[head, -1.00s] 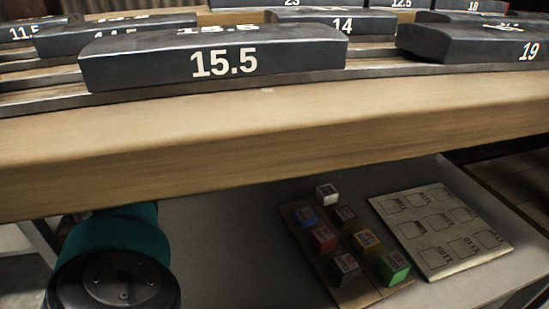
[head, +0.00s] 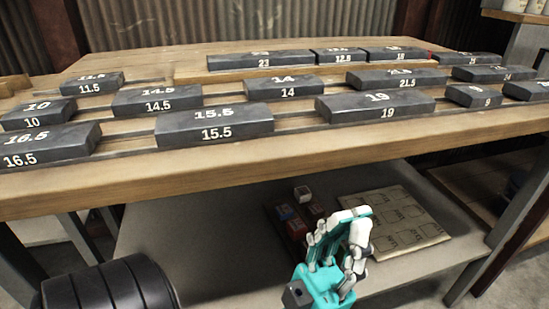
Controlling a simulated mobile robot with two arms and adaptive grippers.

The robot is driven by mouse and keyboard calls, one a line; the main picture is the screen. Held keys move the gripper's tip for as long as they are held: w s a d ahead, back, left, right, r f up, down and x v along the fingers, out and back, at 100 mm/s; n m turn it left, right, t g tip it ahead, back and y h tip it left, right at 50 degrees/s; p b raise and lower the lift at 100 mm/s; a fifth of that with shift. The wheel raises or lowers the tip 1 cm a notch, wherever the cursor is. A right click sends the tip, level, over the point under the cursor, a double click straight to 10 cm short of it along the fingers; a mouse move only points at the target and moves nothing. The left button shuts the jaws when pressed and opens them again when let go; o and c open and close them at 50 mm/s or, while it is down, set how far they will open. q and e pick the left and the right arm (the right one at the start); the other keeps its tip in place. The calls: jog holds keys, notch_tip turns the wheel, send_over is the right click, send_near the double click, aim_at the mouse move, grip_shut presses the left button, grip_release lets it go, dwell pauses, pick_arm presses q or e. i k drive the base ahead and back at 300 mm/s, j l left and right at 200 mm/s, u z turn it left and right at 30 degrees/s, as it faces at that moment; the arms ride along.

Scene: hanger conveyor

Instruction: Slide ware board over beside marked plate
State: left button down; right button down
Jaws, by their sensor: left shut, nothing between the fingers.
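The ware board (head: 275,222) is a dark brown board lying on the lower shelf, with small cubes on it: white, blue, red and brown ones show. The marked plate (head: 405,213) is a tan plate with outlined, lettered squares, lying to the right of the ware board. My left gripper (head: 346,222), teal and white, is shut and empty. In the picture it stands in front of the ware board's right part and the plate's left edge, hiding both there. I cannot tell whether it touches either. My right gripper is out of view.
The wooden tabletop (head: 330,150) overhangs the shelf and carries several dark numbered blocks, such as the 15.5 block (head: 215,125). The grey lower shelf (head: 190,235) is bare left of the ware board. A dark table leg (head: 500,245) stands at the right.

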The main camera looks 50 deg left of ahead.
aim_at(293, 247)
jog(key=i+l, duration=0.35)
jog(key=i+l+u, duration=0.1)
jog(key=i+l, duration=0.25)
jog(key=l, duration=0.15)
jog(key=i+l+u, duration=0.1)
jog(key=i+l, duration=0.55)
jog(key=l, duration=0.25)
jog(key=i+j+u, duration=0.15)
jog(key=u, duration=2.2)
jog(key=i+j+u, duration=0.2)
jog(key=i+u, duration=0.55)
